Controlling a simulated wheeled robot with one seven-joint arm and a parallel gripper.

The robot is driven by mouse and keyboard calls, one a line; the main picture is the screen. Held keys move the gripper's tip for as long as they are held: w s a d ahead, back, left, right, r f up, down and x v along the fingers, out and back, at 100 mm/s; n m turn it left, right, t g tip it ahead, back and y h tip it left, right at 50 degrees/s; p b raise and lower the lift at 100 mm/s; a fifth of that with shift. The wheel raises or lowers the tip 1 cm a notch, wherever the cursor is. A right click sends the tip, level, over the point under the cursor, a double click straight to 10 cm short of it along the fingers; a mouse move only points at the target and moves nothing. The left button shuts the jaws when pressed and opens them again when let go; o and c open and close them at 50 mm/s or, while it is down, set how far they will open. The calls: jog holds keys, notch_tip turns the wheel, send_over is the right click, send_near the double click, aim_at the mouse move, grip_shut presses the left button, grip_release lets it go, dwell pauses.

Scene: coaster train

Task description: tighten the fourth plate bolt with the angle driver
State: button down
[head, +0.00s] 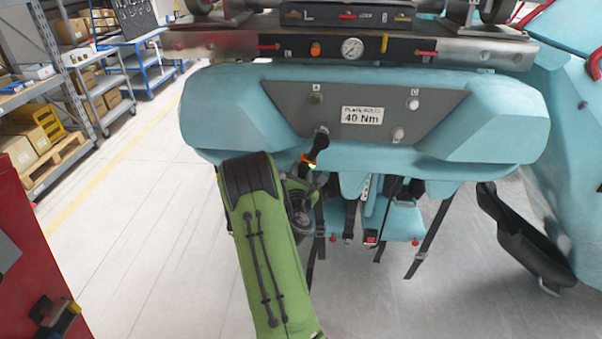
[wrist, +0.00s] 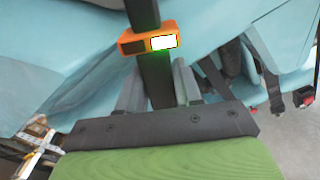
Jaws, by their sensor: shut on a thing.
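The grey trapezoid plate (head: 290,105) is on the teal train body, with a label (head: 362,116) reading 40 Nm. Bolts show at its upper left (head: 315,98), upper right (head: 413,104) and lower right (head: 398,134). The black angle driver (head: 316,150) stands tilted, its head at the plate's lower left edge and covering that spot; contact with a bolt there cannot be told. Its orange band, with a lit white display and green glow, shows in the wrist view (wrist: 132,46). My gripper (head: 304,190) is shut on the driver's shaft below the band.
A gauge panel (head: 375,48) with levers sits above the plate. Straps and teal seats (head: 400,222) hang below it, close to my gripper. A red cabinet (head: 30,265) stands at the left edge. The floor (head: 140,240) between cabinet and arm is clear; shelves stand behind.

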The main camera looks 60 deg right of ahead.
jog(key=shift+w+d+r+p, duration=0.2)
jog(key=shift+w+d+p, duration=0.2)
jog(key=shift+d+p, duration=0.55)
dwell(2.4)
jog(key=shift+s+a+f, duration=0.1)
jog(key=shift+a, duration=0.25)
